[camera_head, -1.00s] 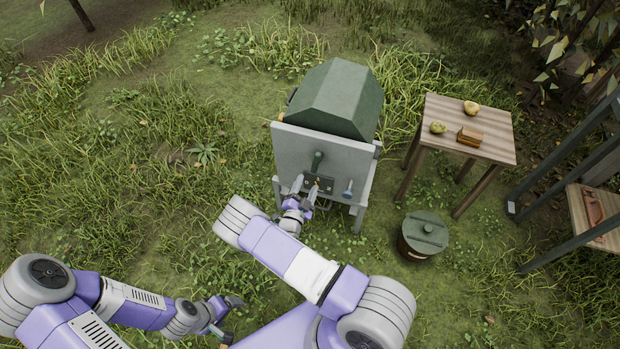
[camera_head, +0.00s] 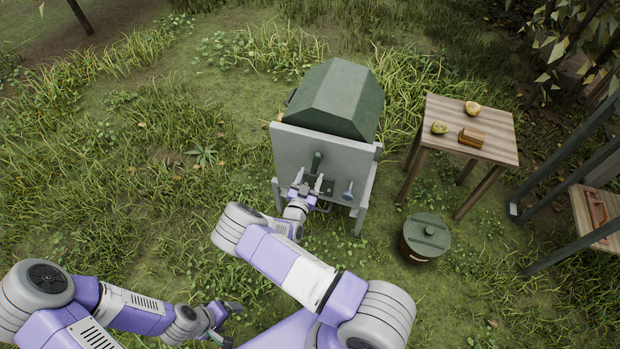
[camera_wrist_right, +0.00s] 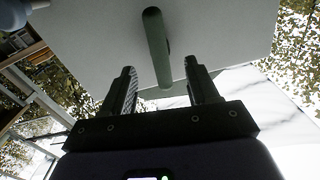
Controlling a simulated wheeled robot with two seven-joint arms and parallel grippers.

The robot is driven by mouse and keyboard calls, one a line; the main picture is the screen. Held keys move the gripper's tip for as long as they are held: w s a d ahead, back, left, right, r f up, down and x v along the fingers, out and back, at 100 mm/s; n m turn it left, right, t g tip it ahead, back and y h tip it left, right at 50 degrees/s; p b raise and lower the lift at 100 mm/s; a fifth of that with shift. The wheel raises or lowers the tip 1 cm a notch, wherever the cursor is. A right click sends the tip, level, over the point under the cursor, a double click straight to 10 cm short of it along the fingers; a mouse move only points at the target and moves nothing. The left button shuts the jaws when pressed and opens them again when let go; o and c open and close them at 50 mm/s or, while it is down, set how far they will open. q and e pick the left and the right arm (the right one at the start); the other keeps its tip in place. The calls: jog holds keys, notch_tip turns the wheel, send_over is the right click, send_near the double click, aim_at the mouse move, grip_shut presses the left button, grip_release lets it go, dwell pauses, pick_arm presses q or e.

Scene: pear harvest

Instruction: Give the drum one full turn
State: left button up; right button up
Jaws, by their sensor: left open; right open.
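The drum (camera_head: 340,95) is a dark green faceted body on a grey stand with a flat front panel (camera_head: 290,148). A green crank handle (camera_head: 316,162) sticks out of the panel; it also shows in the right wrist view (camera_wrist_right: 156,45). My right gripper (camera_head: 309,180) is open just below and in front of the handle. In the wrist view the open fingers of the right gripper (camera_wrist_right: 160,85) lie either side of the handle's lower end, apart from it. My left gripper (camera_head: 232,322) is open and empty, low over the grass at the bottom.
A blue-grey knob (camera_head: 348,189) is on the panel's right side. A wooden table (camera_head: 490,150) with two pears and a brown block stands to the right. A lidded bucket (camera_head: 425,238) stands below it. A dark frame with a shelf (camera_head: 590,235) is at far right. Grass at left is clear.

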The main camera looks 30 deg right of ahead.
aim_at(315, 166)
jog(key=shift+x, duration=3.15)
